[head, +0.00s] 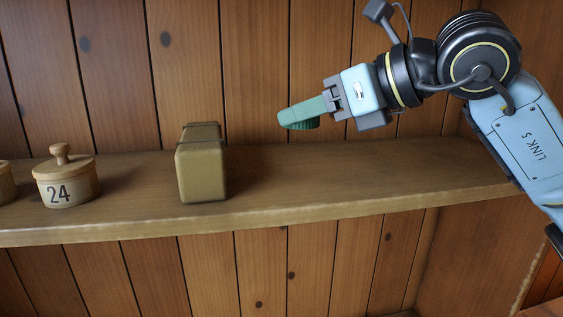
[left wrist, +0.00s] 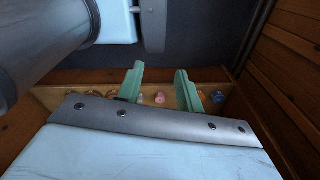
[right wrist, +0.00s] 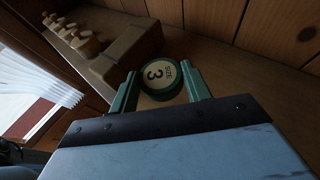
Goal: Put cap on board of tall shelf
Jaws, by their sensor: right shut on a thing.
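The cap is a round dark green lid with a pale face marked "SIZE 3" (right wrist: 160,80), seen between my right fingertips in the right wrist view. In the head view the cap's ribbed edge (head: 304,125) shows below the green fingers. My right gripper (head: 290,115) is shut on the cap, above the right part of the board (head: 330,185) of the shelf. The cap looks clear of the board. My left gripper (left wrist: 160,88) shows only in the left wrist view, its fingers apart with nothing gripped between them.
An olive-brown box (head: 201,165) stands mid-board, left of my right gripper. A lidded wooden pot marked 24 (head: 66,182) stands farther left, with another partly cut off. The board right of the box is bare. Small coloured things (left wrist: 160,98) lie beyond my left fingers.

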